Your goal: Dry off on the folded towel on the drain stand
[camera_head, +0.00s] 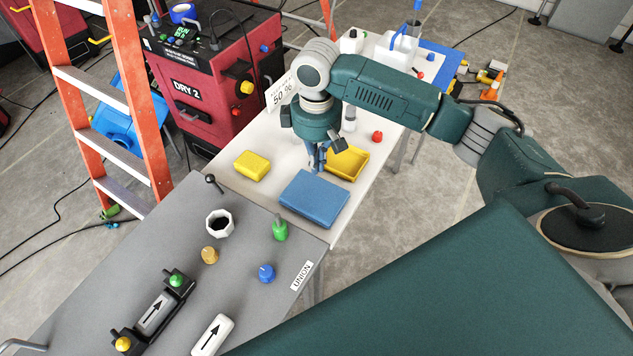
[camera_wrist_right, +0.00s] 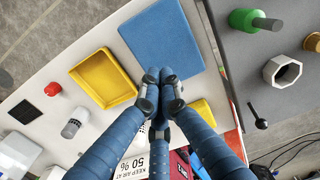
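A flat blue rectangular pad, which looks like the folded towel (camera_head: 314,199), lies on the near end of the white table (camera_head: 347,215); it also shows in the right wrist view (camera_wrist_right: 155,35). My right gripper (camera_head: 321,168) points down at the towel's far edge. In the right wrist view its blue fingers (camera_wrist_right: 160,76) come together at the tips, with nothing seen between them, over the towel's edge. I cannot tell whether the tips touch the towel. I cannot tell which part is the drain stand. My left gripper is not in view.
A yellow tray (camera_head: 358,165) and a yellow block (camera_head: 251,166) flank the gripper. A sign (camera_head: 281,91) and the red DRY 2 machine (camera_head: 211,88) stand behind.

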